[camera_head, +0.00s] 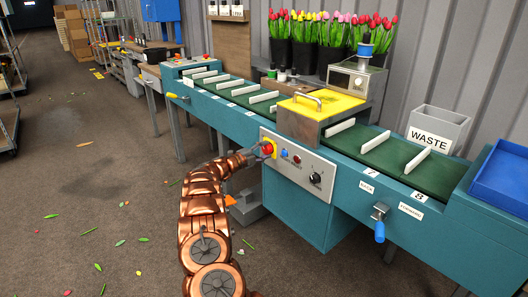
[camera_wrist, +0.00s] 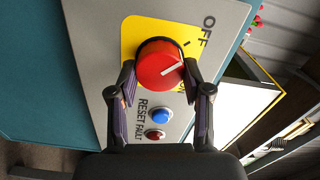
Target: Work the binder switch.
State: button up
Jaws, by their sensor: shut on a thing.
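The binder switch is a round red knob (camera_wrist: 160,66) with a white pointer line, on a yellow plate (camera_wrist: 131,38) marked OFF. In the wrist view the pointer line is turned away from the word OFF; part of the other label is hidden by the knob and finger. My gripper (camera_wrist: 160,84) is shut on the red knob, one finger on each side. In the head view my gripper (camera_head: 262,152) reaches the knob (camera_head: 268,148) at the left of the grey control panel (camera_head: 300,186).
A blue reset button (camera_wrist: 161,115) and a dark red fault lamp (camera_wrist: 155,134) sit beside the knob. A black dial (camera_head: 316,178) is further right on the panel. The green conveyor (camera_head: 395,157) runs above. A handle with a blue grip (camera_head: 380,231) sticks out at right.

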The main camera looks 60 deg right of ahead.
jog(key=o, duration=1.2)
jog(key=shift+c, duration=0.2)
jog(key=v, duration=1.2)
jog(key=shift+w, duration=0.1)
